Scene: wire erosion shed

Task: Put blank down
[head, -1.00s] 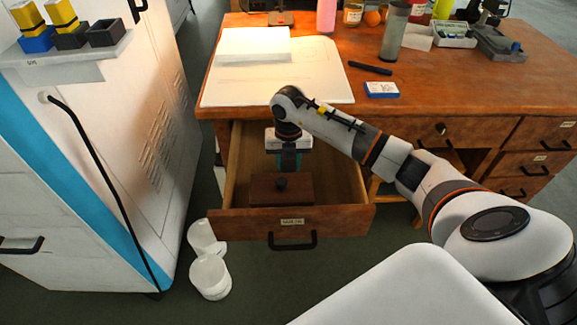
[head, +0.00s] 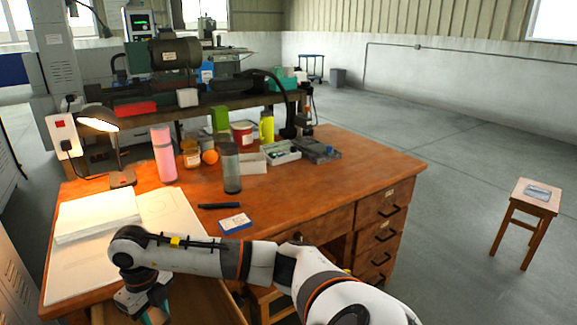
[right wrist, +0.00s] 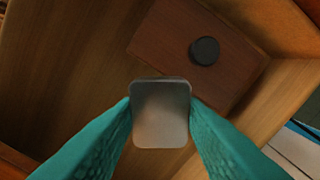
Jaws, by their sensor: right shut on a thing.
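The blank (right wrist: 160,112), a small grey metal block with rounded corners, is held between the teal fingers of my right gripper (right wrist: 161,116) in the right wrist view. Below it is the open drawer (right wrist: 70,75) of the wooden desk, with a brown wooden box (right wrist: 165,50) with a black knob inside. In the head view my right gripper (head: 153,314) is at the bottom left over the drawer, cut by the frame edge, and the blank is hidden there. My left gripper is not in view.
The desk (head: 310,195) carries a paper stack (head: 95,215), a grey bottle (head: 231,170), a pink bottle (head: 163,155), a lamp (head: 115,150) and a blue-white card box (head: 235,223). A stool (head: 530,200) with a grey item on top stands at right on clear floor.

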